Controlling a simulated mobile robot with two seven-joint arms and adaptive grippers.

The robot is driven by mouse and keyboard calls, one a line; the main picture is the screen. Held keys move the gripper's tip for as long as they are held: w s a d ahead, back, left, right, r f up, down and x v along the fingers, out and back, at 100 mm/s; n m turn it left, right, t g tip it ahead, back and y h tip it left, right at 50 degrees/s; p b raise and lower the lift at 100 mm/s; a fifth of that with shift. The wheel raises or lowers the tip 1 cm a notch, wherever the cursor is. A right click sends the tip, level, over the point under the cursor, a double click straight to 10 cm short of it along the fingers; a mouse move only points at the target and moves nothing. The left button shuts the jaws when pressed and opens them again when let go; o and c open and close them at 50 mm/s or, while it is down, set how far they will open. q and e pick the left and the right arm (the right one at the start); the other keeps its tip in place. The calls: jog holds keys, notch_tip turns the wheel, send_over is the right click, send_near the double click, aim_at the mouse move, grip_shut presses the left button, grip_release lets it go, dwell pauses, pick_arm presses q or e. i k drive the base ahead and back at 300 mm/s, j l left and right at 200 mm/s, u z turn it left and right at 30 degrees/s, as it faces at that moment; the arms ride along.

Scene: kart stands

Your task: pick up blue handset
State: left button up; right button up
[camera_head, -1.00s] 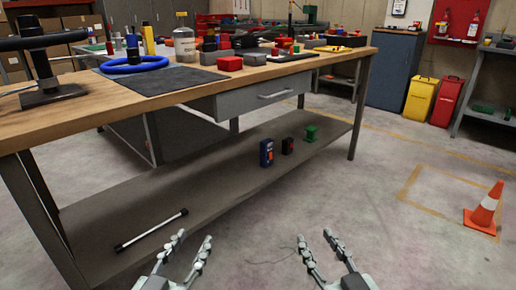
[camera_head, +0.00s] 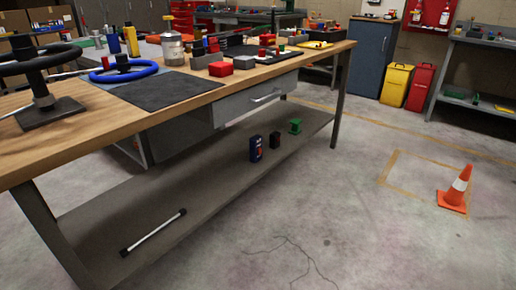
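The blue handset (camera_head: 256,148) stands upright on the lower shelf (camera_head: 195,190) of the wooden-topped workbench, near the shelf's front edge. It is dark blue with a small pale and reddish mark on its face. A small black item (camera_head: 275,140) and a small green item (camera_head: 295,127) stand behind it to the right, apart from it. Neither of my grippers shows in this view.
A black-and-white rod (camera_head: 153,232) lies on the shelf's near left part. The bench top (camera_head: 160,114) holds a blue ring, a mat and several tools above the shelf. An orange cone (camera_head: 456,188) stands at right. The floor in front is clear.

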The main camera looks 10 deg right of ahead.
aim_at(256, 142)
jog(key=i+l, duration=0.8)
jog(key=i, duration=0.15)
jog(key=l+z, duration=0.05)
